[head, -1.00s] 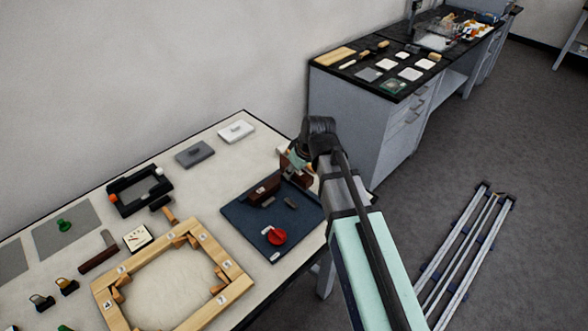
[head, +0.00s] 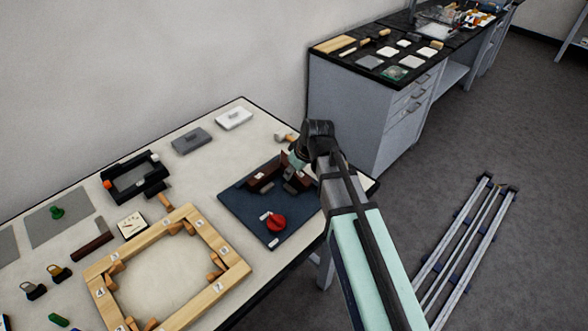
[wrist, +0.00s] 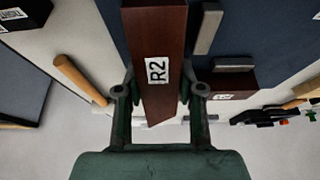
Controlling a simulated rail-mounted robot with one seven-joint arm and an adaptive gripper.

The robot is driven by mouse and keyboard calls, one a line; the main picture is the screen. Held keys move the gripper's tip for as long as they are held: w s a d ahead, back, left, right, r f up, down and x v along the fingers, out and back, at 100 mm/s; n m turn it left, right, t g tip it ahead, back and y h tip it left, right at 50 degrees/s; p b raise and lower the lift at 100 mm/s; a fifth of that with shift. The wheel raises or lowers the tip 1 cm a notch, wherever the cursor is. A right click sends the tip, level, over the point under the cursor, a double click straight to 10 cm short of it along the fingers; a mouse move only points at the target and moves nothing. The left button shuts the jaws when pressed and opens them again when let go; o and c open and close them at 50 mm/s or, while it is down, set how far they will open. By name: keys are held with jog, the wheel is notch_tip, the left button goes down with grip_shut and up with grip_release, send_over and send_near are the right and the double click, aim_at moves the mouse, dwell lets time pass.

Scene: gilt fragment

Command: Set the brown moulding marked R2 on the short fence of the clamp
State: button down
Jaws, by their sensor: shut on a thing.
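The brown moulding marked R2 (wrist: 157,45) is in my gripper (wrist: 158,94), with one finger on each side and its label facing the wrist camera. The clamp is a dark blue board (head: 240,206) with a red knob (head: 276,223) near the table's right end. In the head view my gripper (head: 301,163) is over the board's far right part, partly hidden by my arm. Another brown moulding (head: 262,183) lies on the board; a labelled brown piece (wrist: 228,82) also shows in the wrist view. Grey bars (wrist: 207,30) lie beside R2. Contact between R2 and a fence cannot be told.
A light wooden frame (head: 172,226) with numbered corners lies left of the clamp. A black fixture (head: 135,179), a grey block (head: 192,140) and a white block (head: 234,118) are farther back. A black-topped bench (head: 400,60) stands behind the table.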

jog(key=shift+s+f, duration=0.15)
jog(key=shift+f, duration=0.3)
jog(key=c, duration=0.8)
grip_release()
jog(key=shift+o, duration=0.7)
jog(key=shift+f, duration=0.1)
jog(key=shift+r, duration=0.3)
notch_tip(320, 180, up, 13)
jog(key=p, duration=0.8)
jog(key=shift+w, duration=0.2)
